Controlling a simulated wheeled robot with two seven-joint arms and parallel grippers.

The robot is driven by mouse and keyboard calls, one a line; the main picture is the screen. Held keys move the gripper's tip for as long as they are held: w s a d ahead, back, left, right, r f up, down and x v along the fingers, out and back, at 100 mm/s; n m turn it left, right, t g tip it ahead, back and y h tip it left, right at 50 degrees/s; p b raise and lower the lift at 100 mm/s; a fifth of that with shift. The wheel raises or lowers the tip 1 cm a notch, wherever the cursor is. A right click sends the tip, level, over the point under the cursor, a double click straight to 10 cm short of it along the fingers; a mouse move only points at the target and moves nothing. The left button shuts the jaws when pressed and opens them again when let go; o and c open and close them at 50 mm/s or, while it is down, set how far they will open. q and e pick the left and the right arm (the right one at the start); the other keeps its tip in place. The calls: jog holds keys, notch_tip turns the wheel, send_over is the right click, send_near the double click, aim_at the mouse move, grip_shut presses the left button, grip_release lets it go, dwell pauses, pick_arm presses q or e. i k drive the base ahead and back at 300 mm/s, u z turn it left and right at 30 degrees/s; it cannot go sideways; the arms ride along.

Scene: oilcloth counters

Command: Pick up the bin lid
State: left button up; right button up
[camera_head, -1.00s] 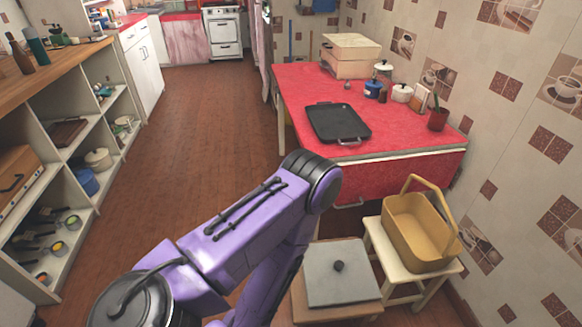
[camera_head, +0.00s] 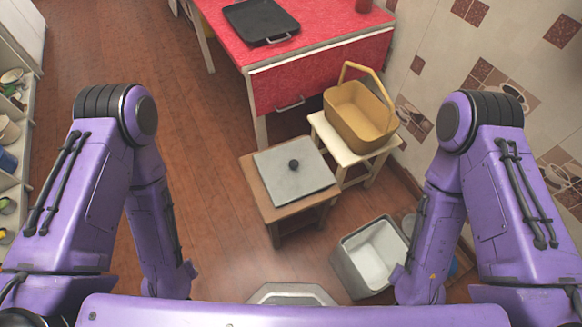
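A grey open bin (camera_head: 352,274) with a pale inside stands on the floor to the lower right of the stool. My two purple arms come down on the left and right sides of the view, apart from the lid. Both grippers are hidden or below the picture edge.
A yellow basket (camera_head: 357,116) with a raised handle stands on a white stool (camera_head: 347,157) right behind the lid. A red table (camera_head: 322,71) with a black tray (camera_head: 261,20) is farther back. Shelves (camera_head: 20,140) stand at the left. The brown floor (camera_head: 205,150) left of the stool is clear.

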aim_at(290, 172)
jog(key=z, duration=1.75)
jog(key=k, duration=0.5)
jog(key=u, duration=1.4)
